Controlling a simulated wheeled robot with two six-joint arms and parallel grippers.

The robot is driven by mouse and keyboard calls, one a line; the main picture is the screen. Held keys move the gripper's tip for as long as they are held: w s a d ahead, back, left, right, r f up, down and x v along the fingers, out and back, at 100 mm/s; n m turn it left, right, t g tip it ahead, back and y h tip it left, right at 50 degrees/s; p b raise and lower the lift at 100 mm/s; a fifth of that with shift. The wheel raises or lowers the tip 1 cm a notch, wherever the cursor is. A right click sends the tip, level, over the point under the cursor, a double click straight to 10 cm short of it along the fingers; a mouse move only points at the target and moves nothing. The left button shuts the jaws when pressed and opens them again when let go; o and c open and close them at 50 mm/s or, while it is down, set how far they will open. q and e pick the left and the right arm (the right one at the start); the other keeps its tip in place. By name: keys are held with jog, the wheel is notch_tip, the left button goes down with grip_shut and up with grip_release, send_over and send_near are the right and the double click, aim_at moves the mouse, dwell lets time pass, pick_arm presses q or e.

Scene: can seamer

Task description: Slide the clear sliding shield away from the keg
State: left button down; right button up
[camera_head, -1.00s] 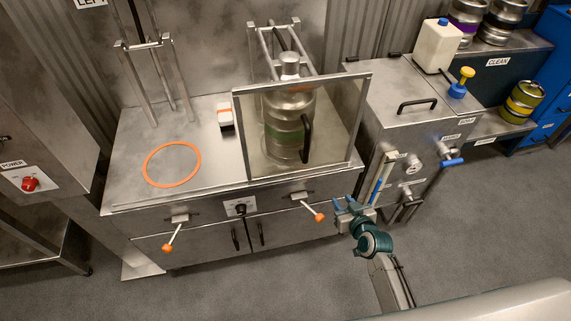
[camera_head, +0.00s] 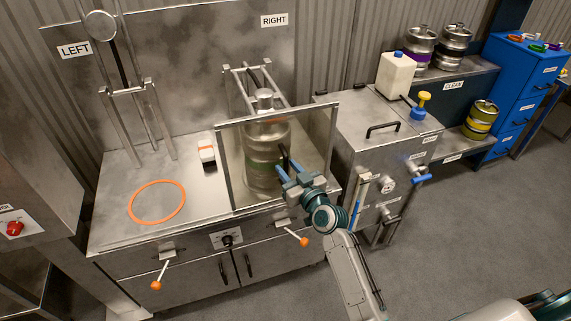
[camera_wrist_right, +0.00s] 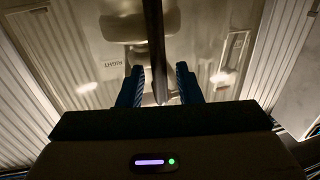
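The clear sliding shield (camera_head: 308,140), a metal-framed transparent panel, stands upright at the front of the bench's right station. The silver keg (camera_head: 262,152) with a green band is behind it. The shield's black upright handle (camera_head: 284,157) is partly hidden by my right gripper (camera_head: 286,173). In the right wrist view, the handle (camera_wrist_right: 154,40) runs between the two blue fingers of my right gripper (camera_wrist_right: 159,78). The fingers are open, with a gap visible on each side of the handle. My left gripper is not in view.
Orange-knobbed levers (camera_head: 304,241) stick out from the bench front. A metal cabinet (camera_head: 365,135) stands close on the right.

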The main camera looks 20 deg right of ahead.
jog(key=shift+x, duration=0.85)
grip_shut()
jog(key=shift+f, duration=0.1)
